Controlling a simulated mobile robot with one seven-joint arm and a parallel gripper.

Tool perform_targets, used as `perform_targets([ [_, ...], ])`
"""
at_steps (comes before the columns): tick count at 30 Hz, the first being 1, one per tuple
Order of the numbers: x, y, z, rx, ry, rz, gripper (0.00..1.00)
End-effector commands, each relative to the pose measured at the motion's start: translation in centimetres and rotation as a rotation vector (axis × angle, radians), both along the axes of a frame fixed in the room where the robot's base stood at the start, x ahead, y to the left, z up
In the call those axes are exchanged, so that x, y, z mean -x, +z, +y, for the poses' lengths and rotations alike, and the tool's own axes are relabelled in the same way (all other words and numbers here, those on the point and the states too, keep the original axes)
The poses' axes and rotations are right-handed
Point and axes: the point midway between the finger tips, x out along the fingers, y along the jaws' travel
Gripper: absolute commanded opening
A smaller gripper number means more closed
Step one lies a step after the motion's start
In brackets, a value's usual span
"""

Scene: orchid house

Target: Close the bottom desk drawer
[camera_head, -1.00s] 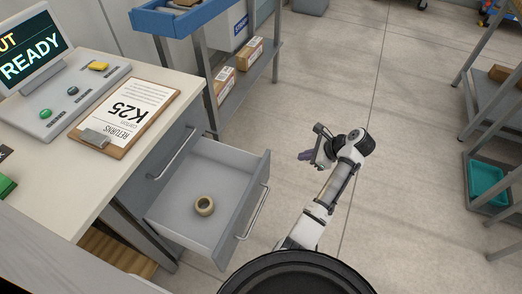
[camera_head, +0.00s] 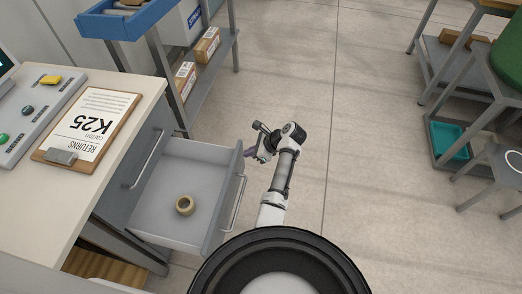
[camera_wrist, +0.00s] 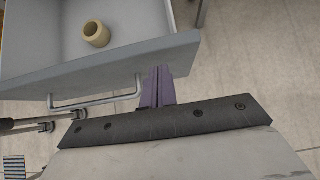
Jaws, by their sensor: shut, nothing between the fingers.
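In the wrist view my shut purple fingers (camera_wrist: 158,88) reach close to the front panel (camera_wrist: 110,68), beside one end of the handle (camera_wrist: 98,101). I cannot tell whether they touch it. The drawer above, with its own handle (camera_head: 143,159), is shut.
The desk top (camera_head: 40,190) holds a clipboard (camera_head: 88,128) and a control panel. A blue-topped cart (camera_head: 135,22) with boxes stands behind the drawer. Grey shelving with a teal bin (camera_head: 447,142) is at the right. The floor between is clear.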

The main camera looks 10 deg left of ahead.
Motion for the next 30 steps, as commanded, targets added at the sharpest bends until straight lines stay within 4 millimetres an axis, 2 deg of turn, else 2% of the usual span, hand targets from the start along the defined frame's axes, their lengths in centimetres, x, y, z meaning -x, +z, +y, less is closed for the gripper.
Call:
perform_targets([
  [5, 0.0, 0.0, 1.2, 0.000, 0.001, 0.001, 0.00],
  [20, -0.1, 0.1, 1.7, 0.000, 0.001, -0.001, 0.00],
  [26, -0.1, 0.4, 4.3, -0.001, 0.004, 0.001, 0.00],
  [30, -0.2, 0.5, 7.5, -0.001, 0.006, 0.000, 0.00],
])
